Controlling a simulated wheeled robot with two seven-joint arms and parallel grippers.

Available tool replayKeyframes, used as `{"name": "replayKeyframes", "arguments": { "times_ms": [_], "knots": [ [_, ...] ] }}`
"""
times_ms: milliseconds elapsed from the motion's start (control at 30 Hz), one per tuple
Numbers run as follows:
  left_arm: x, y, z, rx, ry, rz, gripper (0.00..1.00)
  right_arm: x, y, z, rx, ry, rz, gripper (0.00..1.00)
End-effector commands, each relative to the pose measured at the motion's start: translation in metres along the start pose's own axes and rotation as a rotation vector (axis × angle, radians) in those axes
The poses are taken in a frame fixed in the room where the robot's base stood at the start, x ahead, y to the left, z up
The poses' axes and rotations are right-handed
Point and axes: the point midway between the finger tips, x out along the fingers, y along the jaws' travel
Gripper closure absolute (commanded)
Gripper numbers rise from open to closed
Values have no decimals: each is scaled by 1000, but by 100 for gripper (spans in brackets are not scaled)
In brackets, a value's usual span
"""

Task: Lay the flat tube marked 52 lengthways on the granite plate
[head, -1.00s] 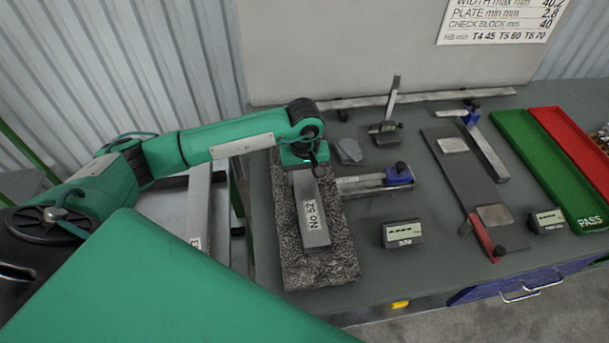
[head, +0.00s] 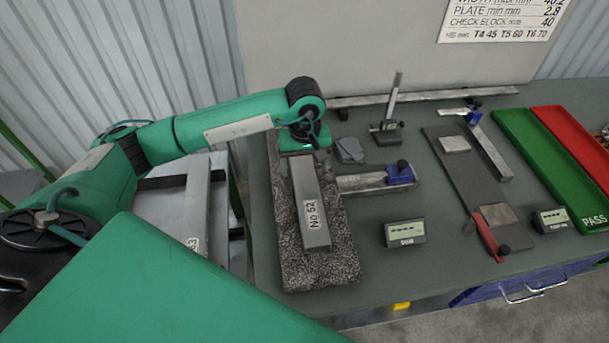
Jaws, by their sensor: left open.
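The flat tube marked 52 (head: 310,203) is a grey bar with a white "No 52" label. It lies lengthways along the speckled granite plate (head: 336,270) at the left of the table. Its far end is close to my left gripper (head: 303,156), which hangs above the plate's far end. The fingers are open, and their tips are largely hidden behind the hand; I cannot tell whether they still touch the tube. My right gripper is not in view.
A small display (head: 405,232) stands further right. A green tray (head: 545,165) and a red tray (head: 577,150) lie at the far right. Another labelled tube (head: 198,215) lies left of the table.

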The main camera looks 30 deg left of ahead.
Motion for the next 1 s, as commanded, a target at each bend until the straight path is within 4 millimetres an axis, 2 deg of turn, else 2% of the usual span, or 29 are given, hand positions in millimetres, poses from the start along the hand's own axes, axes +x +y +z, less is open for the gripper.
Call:
{"name": "replayKeyframes", "arguments": {
  "times_ms": [33, 200, 433, 633, 1000],
  "knots": [
    [-9, 0, -1, 2, 6, 4, 20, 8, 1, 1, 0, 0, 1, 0],
    [-46, 0, -1, 1, 6, 3, 20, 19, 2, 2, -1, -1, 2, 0],
    [-82, 0, -1, 0, 3, 2, 20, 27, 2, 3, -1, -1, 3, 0],
    [-94, 0, 0, 0, 1, 0, 20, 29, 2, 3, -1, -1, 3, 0],
    [-96, 0, 0, 0, 1, 0, 20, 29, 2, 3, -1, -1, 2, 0]
  ]
}}
